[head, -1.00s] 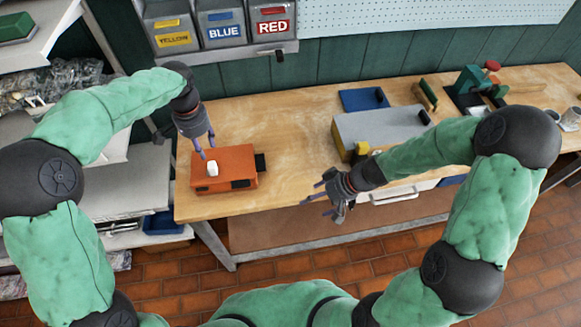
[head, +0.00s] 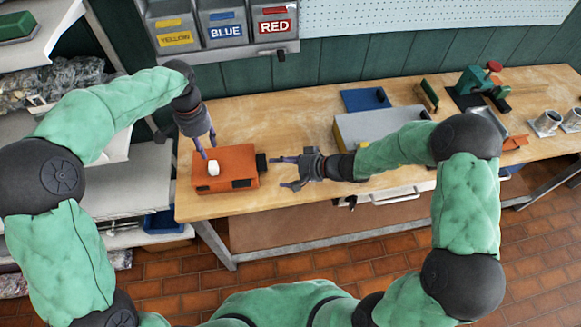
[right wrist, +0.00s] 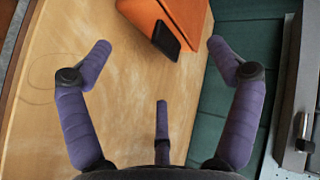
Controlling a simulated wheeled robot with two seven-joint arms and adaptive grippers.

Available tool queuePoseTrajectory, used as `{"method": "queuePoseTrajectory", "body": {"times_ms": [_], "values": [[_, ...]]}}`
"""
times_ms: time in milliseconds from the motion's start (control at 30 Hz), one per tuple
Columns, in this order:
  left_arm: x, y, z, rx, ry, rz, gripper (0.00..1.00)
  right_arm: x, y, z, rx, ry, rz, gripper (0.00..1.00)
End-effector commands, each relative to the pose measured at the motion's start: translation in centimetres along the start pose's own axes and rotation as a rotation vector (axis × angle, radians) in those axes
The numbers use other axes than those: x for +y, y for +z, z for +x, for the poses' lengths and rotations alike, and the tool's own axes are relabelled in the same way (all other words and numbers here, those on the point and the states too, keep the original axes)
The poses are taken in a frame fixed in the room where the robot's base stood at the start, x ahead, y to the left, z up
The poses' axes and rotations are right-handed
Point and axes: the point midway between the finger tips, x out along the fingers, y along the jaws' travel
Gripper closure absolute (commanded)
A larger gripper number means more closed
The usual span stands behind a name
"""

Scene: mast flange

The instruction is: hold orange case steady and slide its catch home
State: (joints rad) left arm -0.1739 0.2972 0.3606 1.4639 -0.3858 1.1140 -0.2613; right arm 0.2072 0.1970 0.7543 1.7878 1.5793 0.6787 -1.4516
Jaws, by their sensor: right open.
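The orange case (head: 232,179) lies on the wooden bench near its front left. A white block (head: 213,168) is on its top, and a black catch (head: 261,163) sticks out at its right end. My left gripper (head: 207,149) is at the case's back left edge, fingers pointing down; whether it grips the case is unclear. My right gripper (head: 284,173) is open and empty, just right of the catch and pointing at it. In the right wrist view, the case (right wrist: 178,14) and catch (right wrist: 166,40) lie ahead between the spread fingers, apart from them.
A grey box (head: 365,126) stands on the bench behind my right forearm, with a blue plate (head: 365,99) behind it. Tools and metal cups (head: 546,122) are at the far right. Labelled bins (head: 222,30) hang above. The bench behind the case is clear.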

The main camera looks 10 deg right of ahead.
Motion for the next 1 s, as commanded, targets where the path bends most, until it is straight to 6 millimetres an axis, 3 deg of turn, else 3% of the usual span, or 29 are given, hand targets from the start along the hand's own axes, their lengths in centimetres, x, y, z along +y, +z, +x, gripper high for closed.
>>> {"method": "queuePoseTrajectory", "body": {"times_ms": [200,400,600,900,933,1000], "values": [[0.0,0.0,0.0,0.0,0.0,0.0,0.61,0.0,0.1,3.9,-0.004,0.0,0.0,0.1],[0.0,0.0,0.0,0.0,0.0,0.0,0.61,0.0,0.1,6.5,-0.003,0.0,0.0,0.1],[0.0,0.0,0.0,0.0,0.0,0.0,0.61,0.0,0.1,7.8,-0.001,0.0,0.0,0.1],[0.0,0.0,0.0,0.0,0.0,0.0,0.61,0.0,0.0,7.9,-0.001,0.001,0.0,0.1],[0.0,0.0,0.0,0.0,0.0,0.0,0.61,0.0,0.0,7.9,-0.001,0.001,0.0,0.13],[0.0,0.0,0.0,0.0,0.0,0.0,0.61,0.0,0.0,7.9,-0.001,0.001,0.0,0.32]]}}
